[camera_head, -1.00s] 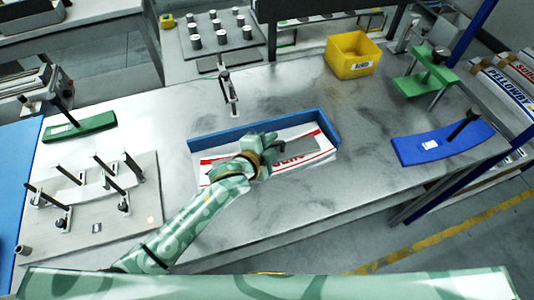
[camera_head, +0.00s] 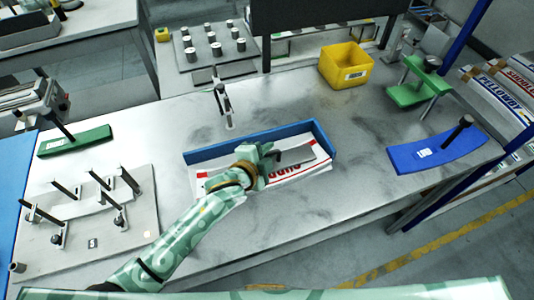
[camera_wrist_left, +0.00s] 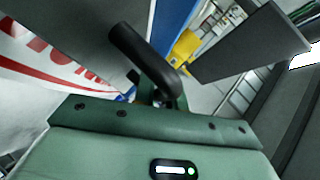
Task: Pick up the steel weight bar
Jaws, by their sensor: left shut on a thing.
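The steel weight bar (camera_head: 294,158) is a flat grey bar over the white and red printed labels (camera_head: 287,177) in the blue-walled tray (camera_head: 258,136). My left gripper (camera_head: 262,160) is over the middle of the tray and shut on the bar, hiding its left part. In the left wrist view the bar shows as a dark grey plate (camera_wrist_left: 250,45), with a black rounded handle (camera_wrist_left: 142,55) at the jaws. The labels (camera_wrist_left: 50,50) show at the left there. I cannot tell whether the bar is clear of the labels. My right gripper is not in view.
A clamp post (camera_head: 222,100) stands just behind the tray. A yellow bin (camera_head: 345,65) is at the back. A blue curved block (camera_head: 436,152) with a black handle lies right. A grey fixture plate (camera_head: 90,225) with posts and a green block (camera_head: 75,141) are left.

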